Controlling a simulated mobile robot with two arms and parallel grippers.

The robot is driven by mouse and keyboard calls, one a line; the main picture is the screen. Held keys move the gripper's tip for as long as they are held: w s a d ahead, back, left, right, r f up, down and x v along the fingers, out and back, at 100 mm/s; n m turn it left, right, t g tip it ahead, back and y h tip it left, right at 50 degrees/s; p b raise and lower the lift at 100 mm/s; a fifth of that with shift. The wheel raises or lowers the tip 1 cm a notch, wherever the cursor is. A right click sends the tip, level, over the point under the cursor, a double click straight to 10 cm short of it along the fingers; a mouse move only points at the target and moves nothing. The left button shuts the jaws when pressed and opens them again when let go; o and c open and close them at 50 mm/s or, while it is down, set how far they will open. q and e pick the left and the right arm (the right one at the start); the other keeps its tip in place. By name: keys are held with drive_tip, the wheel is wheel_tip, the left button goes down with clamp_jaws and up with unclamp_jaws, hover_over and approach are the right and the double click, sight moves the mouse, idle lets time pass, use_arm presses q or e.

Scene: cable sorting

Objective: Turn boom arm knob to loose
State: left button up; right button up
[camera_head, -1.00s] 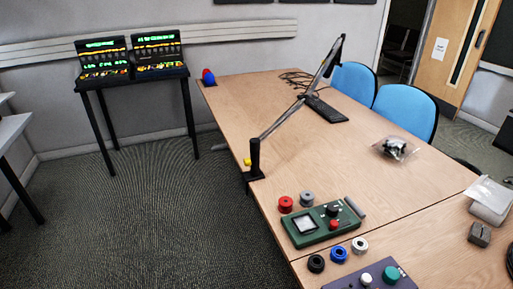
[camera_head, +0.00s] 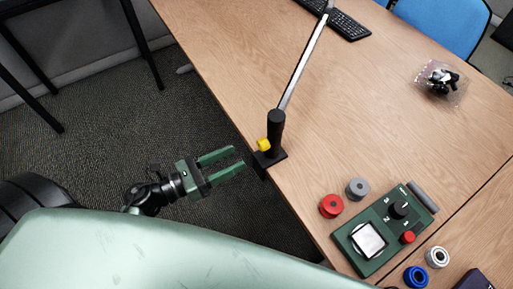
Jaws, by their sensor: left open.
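The boom arm (camera_head: 303,60) rises from a black clamp post (camera_head: 276,132) at the table's left edge. A small yellow knob (camera_head: 264,145) sits on the left side of the post, low near the clamp. My left gripper (camera_head: 240,160) is open and empty, left of the knob and apart from it. Its two green fingers point right, toward the post, beyond the table edge over the floor. My right gripper is not in view.
A green control box (camera_head: 385,230) stands on the table (camera_head: 350,110) at lower right, with red (camera_head: 331,206) and grey (camera_head: 357,188) spools beside it. A bagged item (camera_head: 440,82) and a keyboard (camera_head: 343,22) lie farther back. The tabletop between is clear.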

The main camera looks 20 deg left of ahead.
sight(259, 146)
use_arm(q)
drive_tip(key=shift+m, duration=0.4)
drive_tip(key=x, duration=0.2)
drive_tip(key=p+x, duration=0.1)
drive_tip(key=x, duration=0.1)
drive_tip(key=r+p+x, duration=0.1)
drive_tip(key=x, duration=0.1)
drive_tip(key=shift+w+d, duration=0.2)
drive_tip(key=shift+d, duration=0.15)
drive_tip(key=shift+w+d+f, duration=0.15)
drive_tip(key=shift+w+d, duration=0.1)
drive_tip(key=shift+w, duration=0.15)
drive_tip(key=c, duration=1.1)
clamp_jaws()
